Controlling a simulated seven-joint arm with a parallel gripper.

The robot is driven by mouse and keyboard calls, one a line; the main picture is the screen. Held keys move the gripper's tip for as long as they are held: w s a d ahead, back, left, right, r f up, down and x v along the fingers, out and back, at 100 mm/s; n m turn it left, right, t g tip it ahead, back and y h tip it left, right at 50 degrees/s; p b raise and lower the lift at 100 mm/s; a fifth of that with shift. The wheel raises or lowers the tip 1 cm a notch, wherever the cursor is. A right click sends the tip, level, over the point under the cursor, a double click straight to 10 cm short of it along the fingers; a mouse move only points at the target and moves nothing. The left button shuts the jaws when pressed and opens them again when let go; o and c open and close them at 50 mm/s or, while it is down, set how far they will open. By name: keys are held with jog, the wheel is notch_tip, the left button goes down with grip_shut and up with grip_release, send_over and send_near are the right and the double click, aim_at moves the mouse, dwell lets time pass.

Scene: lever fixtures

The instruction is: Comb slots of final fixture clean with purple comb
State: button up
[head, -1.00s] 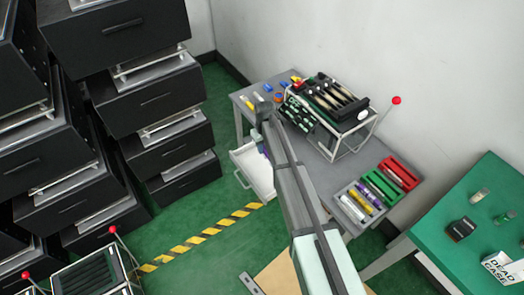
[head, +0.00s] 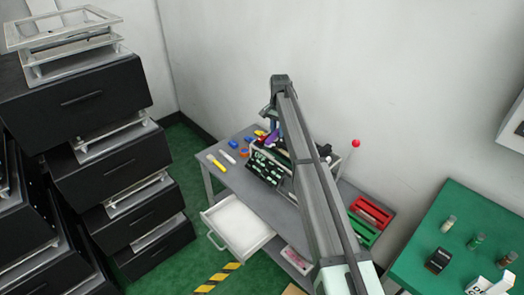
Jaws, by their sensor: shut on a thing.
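The fixture (head: 266,167) stands on the grey table, a light metal frame with dark slotted parts. A lever with a red ball (head: 356,143) rises at its right side. The purple comb (head: 271,139) shows at the top left end of the fixture. My gripper (head: 276,137) is shut on the comb there. Its fingers are mostly hidden, and I cannot tell whether the comb touches the slots. My arm covers the fixture's middle and right part.
The table's drawer (head: 238,222) is open at the front. Yellow, white, blue and orange small items lie at the table's left. A red tray (head: 371,212) and a green tray (head: 362,233) sit at the right. Black cabinets (head: 80,100) stand left; a green table (head: 460,215) stands right.

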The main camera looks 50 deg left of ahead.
jog(key=w+r+m, duration=0.3)
jog(key=w, duration=0.5)
notch_tip(320, 180, down, 6)
jog(key=shift+d, duration=0.2)
dwell(0.4)
